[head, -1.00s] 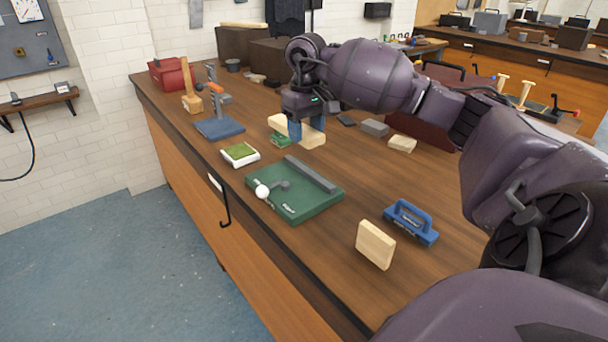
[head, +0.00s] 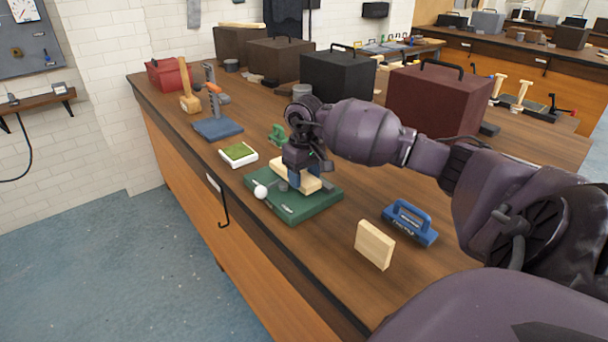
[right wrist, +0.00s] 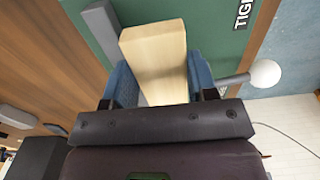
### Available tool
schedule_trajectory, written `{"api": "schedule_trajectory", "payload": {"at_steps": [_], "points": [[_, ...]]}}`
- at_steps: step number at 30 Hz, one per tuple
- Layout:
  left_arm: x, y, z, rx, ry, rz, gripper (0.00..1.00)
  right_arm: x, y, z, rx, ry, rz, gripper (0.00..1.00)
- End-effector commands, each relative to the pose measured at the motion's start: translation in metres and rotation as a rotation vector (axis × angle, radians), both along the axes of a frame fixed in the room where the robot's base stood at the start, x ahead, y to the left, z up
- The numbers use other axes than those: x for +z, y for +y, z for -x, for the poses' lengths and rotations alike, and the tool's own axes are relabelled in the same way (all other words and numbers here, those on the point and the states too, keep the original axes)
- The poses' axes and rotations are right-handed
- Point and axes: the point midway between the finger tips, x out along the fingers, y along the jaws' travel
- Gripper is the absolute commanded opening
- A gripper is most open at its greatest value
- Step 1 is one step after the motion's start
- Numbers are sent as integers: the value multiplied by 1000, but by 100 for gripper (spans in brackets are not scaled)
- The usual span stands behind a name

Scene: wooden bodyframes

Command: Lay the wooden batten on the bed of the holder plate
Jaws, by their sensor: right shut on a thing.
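The green holder plate (head: 310,208) lies on the workbench, with a grey fence bar and a lever with a white ball knob (head: 260,192). My right gripper (head: 298,184) is shut on the pale wooden batten (head: 312,183) over the plate. The right wrist view shows the batten (right wrist: 158,62) between two blue finger pads, with the grey fence (right wrist: 100,28) to its left and the white knob (right wrist: 265,73) to its right. I cannot tell whether the batten touches the bed. My left gripper is not in view.
A blue handled tool (head: 410,222) and an upright pale wooden block (head: 375,245) stand right of the plate. A white tray with a green pad (head: 238,154) lies to its left. Dark toolboxes (head: 338,80) stand behind. The bench's front edge is close to the plate.

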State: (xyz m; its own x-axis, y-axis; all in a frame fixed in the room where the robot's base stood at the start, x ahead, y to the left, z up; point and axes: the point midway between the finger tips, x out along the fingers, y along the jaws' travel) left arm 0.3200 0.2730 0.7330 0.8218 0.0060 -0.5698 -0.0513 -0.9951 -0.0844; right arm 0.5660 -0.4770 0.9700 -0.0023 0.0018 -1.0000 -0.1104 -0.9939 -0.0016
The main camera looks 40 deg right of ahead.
Motion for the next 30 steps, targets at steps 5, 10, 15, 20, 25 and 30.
{"api": "schedule_trajectory", "payload": {"at_steps": [5,10,15,20,25,30], "points": [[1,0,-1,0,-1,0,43,2,0,0,0,-3,0,22],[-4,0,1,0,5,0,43,-3,-1,-1,0,-1,2,22],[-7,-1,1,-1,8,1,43,-8,0,-1,1,-1,1,22],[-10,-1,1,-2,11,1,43,-13,0,0,1,2,0,22],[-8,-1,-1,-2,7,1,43,-16,1,1,1,6,-3,57],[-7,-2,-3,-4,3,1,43,-18,1,2,0,11,-1,78]]}}
